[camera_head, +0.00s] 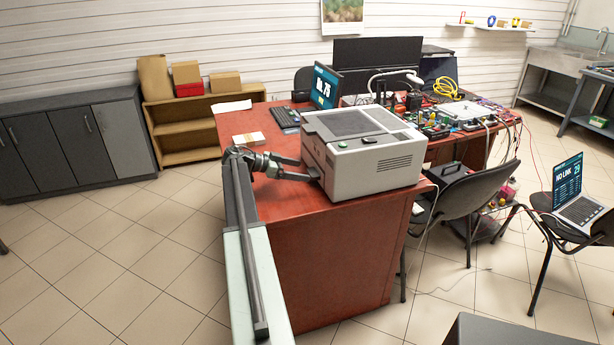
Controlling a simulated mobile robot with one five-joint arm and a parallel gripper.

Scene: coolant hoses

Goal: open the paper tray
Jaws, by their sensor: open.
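A light grey printer (372,158) with a dark top panel stands on the near end of a red-brown desk (340,250). The paper tray would be on the printer's left face, which is seen at a steep angle; its outline and handle cannot be made out, so I cannot tell whether it is shut. My gripper (306,170) is at the lower part of that left face, with its fingers apart and nothing seen between them. I cannot tell whether the fingertips touch the printer.
A paper stack (249,139), keyboard (285,117) and monitor (325,87) are on the desk behind my arm. Electronics and cables crowd its far right. A black chair (470,190) stands right of the desk. The tiled floor (130,240) on the left is clear.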

